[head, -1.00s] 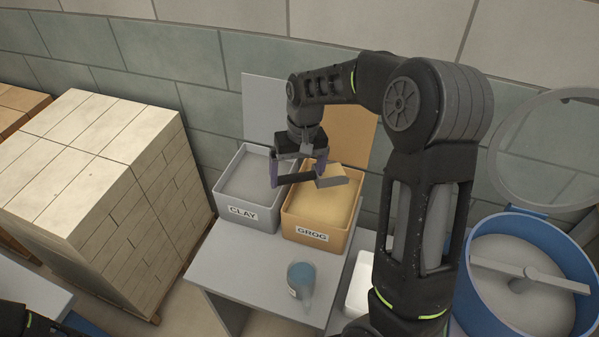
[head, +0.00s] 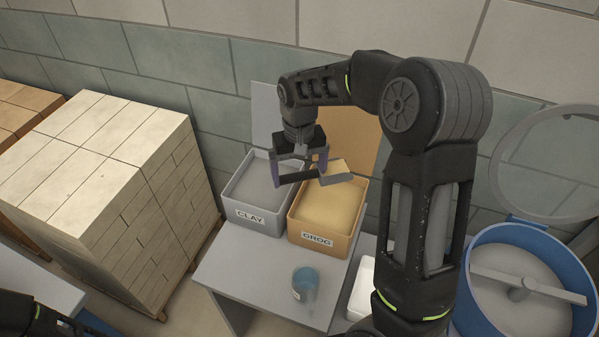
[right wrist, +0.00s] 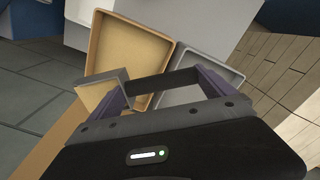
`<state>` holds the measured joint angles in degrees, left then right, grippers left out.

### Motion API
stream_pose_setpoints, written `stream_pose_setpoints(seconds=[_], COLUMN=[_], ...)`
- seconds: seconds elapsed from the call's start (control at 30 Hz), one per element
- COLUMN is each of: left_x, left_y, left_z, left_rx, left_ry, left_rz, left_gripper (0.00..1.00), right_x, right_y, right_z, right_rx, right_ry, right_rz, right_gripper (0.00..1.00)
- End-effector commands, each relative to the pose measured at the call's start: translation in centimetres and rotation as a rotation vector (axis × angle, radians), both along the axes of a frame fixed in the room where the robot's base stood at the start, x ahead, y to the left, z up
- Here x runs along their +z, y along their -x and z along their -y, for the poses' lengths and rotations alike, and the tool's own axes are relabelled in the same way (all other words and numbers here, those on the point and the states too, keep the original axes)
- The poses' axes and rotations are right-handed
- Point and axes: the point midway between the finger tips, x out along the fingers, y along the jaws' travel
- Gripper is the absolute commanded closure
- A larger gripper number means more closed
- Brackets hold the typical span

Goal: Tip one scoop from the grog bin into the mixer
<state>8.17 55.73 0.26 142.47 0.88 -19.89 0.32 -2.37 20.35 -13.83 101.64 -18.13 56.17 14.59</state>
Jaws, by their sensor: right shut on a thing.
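My right gripper (head: 300,172) is shut on the dark handle of a grey scoop (head: 335,179). The scoop is above the back part of the tan grog bin (head: 317,240), apart from the grog. Tan grog shows in the scoop (right wrist: 120,78) in the right wrist view. The grog bin (right wrist: 98,50), holding tan grog, also shows there. The mixer (head: 476,312) is an open blue drum with a grey paddle bar and pale material inside, at the right. My left gripper is out of view; only a piece of that arm shows at the lower left.
A grey clay bin (head: 250,216) stands left of the grog bin on a grey table (head: 245,270). A pallet of pale bricks (head: 95,190) is at the left. A round lid or ring (head: 497,180) stands above the mixer.

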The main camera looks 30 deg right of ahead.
Motion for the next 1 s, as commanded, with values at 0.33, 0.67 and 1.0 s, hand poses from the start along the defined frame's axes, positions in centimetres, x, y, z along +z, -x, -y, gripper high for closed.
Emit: stream_pose_setpoints(seconds=[0.33,0.67,1.0], left_x=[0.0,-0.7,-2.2], left_y=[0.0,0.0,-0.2], left_z=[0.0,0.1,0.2], left_rx=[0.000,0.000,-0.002], left_ry=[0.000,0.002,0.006], left_rz=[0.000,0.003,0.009], left_gripper=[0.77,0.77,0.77], right_x=[0.0,-0.3,-0.4], right_y=[0.0,-1.0,-3.0], right_z=[0.0,-2.5,-11.1], right_rx=[0.000,0.061,0.263], right_ry=[-0.001,-0.001,-0.001], right_rz=[0.001,0.002,0.001], right_gripper=[0.42,0.42,0.42])
